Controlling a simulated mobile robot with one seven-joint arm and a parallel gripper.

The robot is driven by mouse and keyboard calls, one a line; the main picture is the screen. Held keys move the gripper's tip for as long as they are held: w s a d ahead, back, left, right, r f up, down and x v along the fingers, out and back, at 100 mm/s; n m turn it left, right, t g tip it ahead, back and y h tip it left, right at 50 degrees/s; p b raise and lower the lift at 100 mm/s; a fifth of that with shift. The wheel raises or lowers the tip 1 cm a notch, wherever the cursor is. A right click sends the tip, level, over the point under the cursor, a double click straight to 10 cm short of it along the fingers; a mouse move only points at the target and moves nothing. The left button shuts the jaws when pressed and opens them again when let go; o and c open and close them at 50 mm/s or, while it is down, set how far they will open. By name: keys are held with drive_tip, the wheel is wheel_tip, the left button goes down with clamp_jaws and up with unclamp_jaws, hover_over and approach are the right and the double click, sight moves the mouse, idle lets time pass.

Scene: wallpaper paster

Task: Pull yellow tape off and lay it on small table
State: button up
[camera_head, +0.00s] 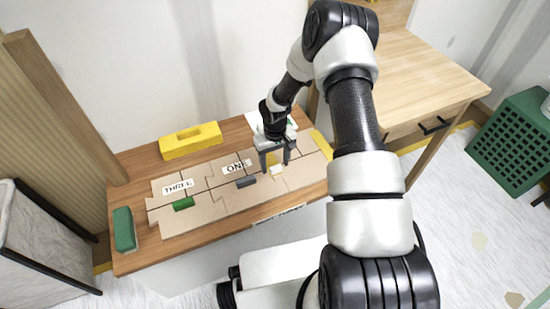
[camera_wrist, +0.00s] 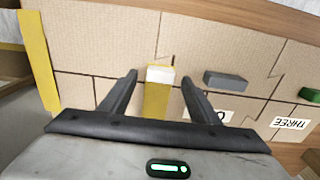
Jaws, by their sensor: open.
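A yellow tape strip (camera_wrist: 157,98) lies on brown cardboard panels (camera_head: 225,195) between my gripper's fingers, with a pale cream block (camera_wrist: 160,75) at its far end. The cream block also shows beside the fingertips in the head view (camera_head: 277,170). A second yellow strip (camera_wrist: 38,62) runs along the panels' edge; it shows at the right end in the head view (camera_head: 321,143). My gripper (camera_head: 275,167) is open and points down over the panels. In the wrist view its fingers (camera_wrist: 158,79) stand on either side of the cream block, with visible gaps. The near end of the middle strip is hidden by my gripper.
The panels lie on a wooden table (camera_head: 135,260) with labels "THREE" and "ONE". A grey block (camera_head: 246,182), green block (camera_head: 183,204), yellow slotted block (camera_head: 190,140) and green-grey block (camera_head: 124,230) are on it. A wooden desk (camera_head: 430,75) and green crate (camera_head: 510,135) stand right.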

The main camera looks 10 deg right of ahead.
drive_tip(key=shift+f, duration=0.1)
drive_tip(key=c, duration=1.3)
drive_tip(key=shift+o, duration=0.2)
drive_tip(key=shift+r+p, duration=0.55)
drive_tip(key=shift+r, duration=0.45)
drive_tip(key=shift+r+p, duration=1.15)
drive_tip(key=shift+r, duration=0.85)
